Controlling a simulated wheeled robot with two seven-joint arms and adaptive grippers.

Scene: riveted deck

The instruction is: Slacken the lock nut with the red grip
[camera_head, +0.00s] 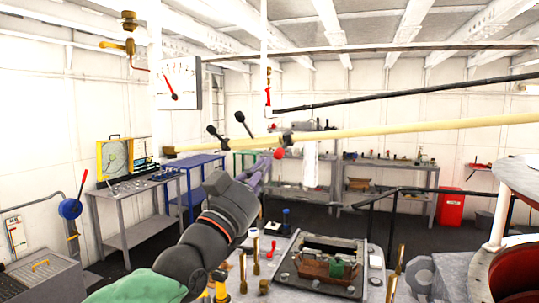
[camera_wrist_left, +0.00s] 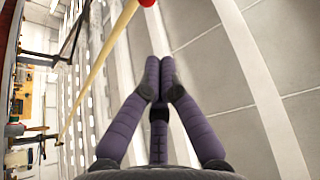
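A pale yellow pole (camera_head: 410,130) crosses the head view. A dark collar (camera_head: 287,140) sits around it, with a red knob (camera_head: 278,153) just below, which looks like the lock nut's red grip. Two black ball-ended levers (camera_head: 240,117) stand up by the pole. My left gripper (camera_head: 268,163) reaches up from below, its purple fingertips close to the red knob in the picture; contact cannot be told. In the left wrist view its fingertips (camera_wrist_left: 159,68) are together with nothing between them. There, part of a red thing (camera_wrist_left: 148,2) shows at the top edge, beyond the fingertips, beside the yellow pole (camera_wrist_left: 98,72).
A black rod (camera_head: 400,93) runs above the yellow pole. Below is a bench with a dark-framed tray (camera_head: 285,273) and several brass-handled tools. A gauge (camera_head: 180,82) hangs at upper left. Workbenches line the walls, and a red bin (camera_head: 450,207) stands at right.

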